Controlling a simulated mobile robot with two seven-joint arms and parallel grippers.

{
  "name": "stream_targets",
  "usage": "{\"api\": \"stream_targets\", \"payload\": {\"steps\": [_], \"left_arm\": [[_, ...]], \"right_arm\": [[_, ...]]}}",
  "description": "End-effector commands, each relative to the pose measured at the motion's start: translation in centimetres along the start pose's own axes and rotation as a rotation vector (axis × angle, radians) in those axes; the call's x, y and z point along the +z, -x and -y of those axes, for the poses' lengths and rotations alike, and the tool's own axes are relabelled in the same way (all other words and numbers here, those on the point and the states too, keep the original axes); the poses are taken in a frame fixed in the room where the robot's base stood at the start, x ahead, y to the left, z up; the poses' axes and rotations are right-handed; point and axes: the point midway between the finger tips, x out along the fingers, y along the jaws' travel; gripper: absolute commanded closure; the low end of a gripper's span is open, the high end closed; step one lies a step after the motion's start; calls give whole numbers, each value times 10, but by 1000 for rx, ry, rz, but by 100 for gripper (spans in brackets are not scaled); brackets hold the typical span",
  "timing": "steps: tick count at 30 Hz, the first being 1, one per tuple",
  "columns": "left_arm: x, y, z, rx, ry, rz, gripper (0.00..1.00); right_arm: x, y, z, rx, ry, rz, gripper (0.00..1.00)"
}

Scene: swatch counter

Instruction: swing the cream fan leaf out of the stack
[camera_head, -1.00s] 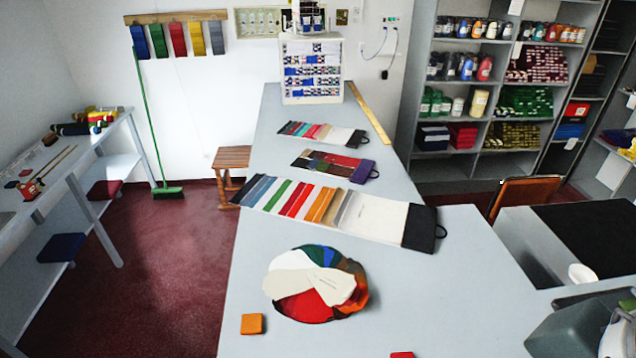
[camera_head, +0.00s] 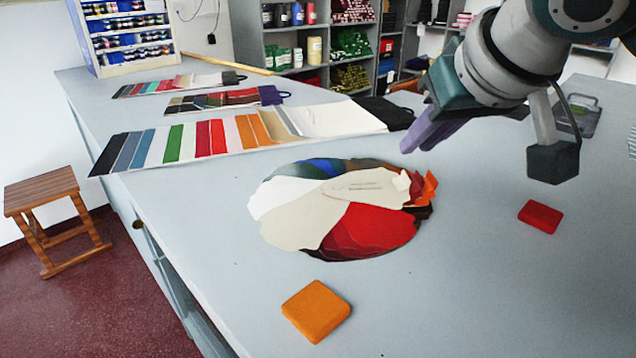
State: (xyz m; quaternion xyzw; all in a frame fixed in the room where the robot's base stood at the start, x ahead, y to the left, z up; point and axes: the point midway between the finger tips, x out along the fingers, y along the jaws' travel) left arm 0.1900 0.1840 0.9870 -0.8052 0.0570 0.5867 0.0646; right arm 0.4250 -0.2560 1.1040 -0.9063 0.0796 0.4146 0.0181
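The fan of leaves (camera_head: 380,230) lies spread in a rough round on the grey counter, with red, blue, green, brown and orange leaves showing. The cream leaf (camera_head: 305,223) lies on top at its left side, beside a white leaf (camera_head: 285,194). A pale part with faint marks (camera_head: 350,187) stretches toward the right edge; I cannot tell whether it belongs to the cream leaf. My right gripper (camera_head: 485,155) is open and empty at the upper right, above the counter and apart from the fan. One finger looks purple, the other dark. My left gripper is out of view.
An orange block (camera_head: 316,311) lies in front of the fan and a red block (camera_head: 540,216) to its right. Several swatch strips, the nearest a long one (camera_head: 215,137), lie behind. A dark clip-like object (camera_head: 579,115) is at the right. The front right counter is clear.

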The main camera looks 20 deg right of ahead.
Motion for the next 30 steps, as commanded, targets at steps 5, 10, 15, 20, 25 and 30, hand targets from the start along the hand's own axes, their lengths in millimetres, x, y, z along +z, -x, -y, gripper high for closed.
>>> {"api": "stream_targets", "payload": {"steps": [5,10,15,20,25,30], "left_arm": [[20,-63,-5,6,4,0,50],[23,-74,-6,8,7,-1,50],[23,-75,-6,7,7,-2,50],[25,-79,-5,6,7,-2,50],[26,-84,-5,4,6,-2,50],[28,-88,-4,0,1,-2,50]], "right_arm": [[7,-44,-25,55,-88,-51,82],[2,-52,-35,74,-128,-67,82],[0,-67,-38,77,-135,-66,82],[-1,-96,-39,77,-134,-65,82],[-3,-124,-41,76,-133,-67,82],[-5,-141,-43,75,-131,-68,82]]}}
